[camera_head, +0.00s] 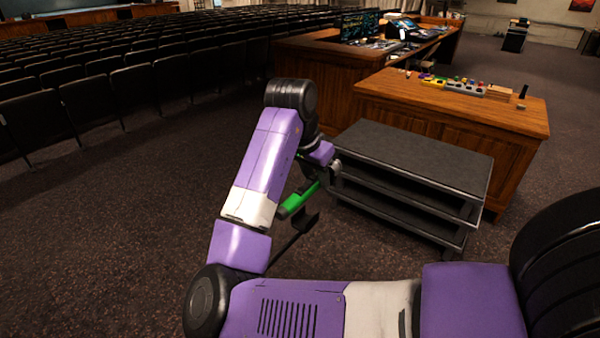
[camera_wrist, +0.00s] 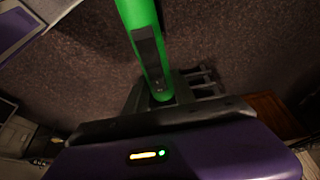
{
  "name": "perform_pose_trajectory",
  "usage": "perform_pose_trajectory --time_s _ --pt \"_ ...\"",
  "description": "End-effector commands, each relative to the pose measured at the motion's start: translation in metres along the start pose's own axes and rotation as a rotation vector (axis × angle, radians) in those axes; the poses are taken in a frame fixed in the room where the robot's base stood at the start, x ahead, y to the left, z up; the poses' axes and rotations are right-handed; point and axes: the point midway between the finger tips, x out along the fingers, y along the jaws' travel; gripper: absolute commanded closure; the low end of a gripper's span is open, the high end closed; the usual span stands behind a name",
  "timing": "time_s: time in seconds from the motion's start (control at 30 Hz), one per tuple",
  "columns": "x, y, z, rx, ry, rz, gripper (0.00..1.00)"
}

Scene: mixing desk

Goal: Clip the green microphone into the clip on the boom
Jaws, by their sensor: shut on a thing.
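The green microphone (camera_head: 297,201) is held out in the air, slanting down to the left in the head view. My gripper (camera_head: 322,177) is shut on its upper right end and is partly hidden by my arm. In the wrist view the microphone (camera_wrist: 138,14) runs from the top edge down into my gripper (camera_wrist: 162,97), and a dark panel shows on its side. A thin dark rod with a flat dark piece (camera_head: 308,222) lies just below the microphone in the head view. It may be the boom and its clip; I cannot tell whether it touches the microphone.
A dark shelf unit (camera_head: 412,152) stands right of my gripper. Behind it is a wooden desk (camera_head: 455,105) with colourful small gear (camera_head: 450,84). A longer desk (camera_head: 330,58) with screens stands farther back. Rows of dark seats (camera_head: 150,75) fill the left; carpet (camera_head: 110,220) before them is clear.

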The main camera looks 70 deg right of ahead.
Motion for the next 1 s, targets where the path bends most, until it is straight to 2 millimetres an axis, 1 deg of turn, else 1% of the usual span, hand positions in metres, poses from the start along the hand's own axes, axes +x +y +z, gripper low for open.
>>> perform_pose_trajectory --time_s 0.27,0.73,1.0 --pt "0.009 0.0 0.003 0.003 0.001 0.001 1.0" --pt "0.047 0.0 0.019 0.002 0.0 0.001 1.0" --pt "0.062 0.0 0.025 0.001 0.001 0.001 1.0"
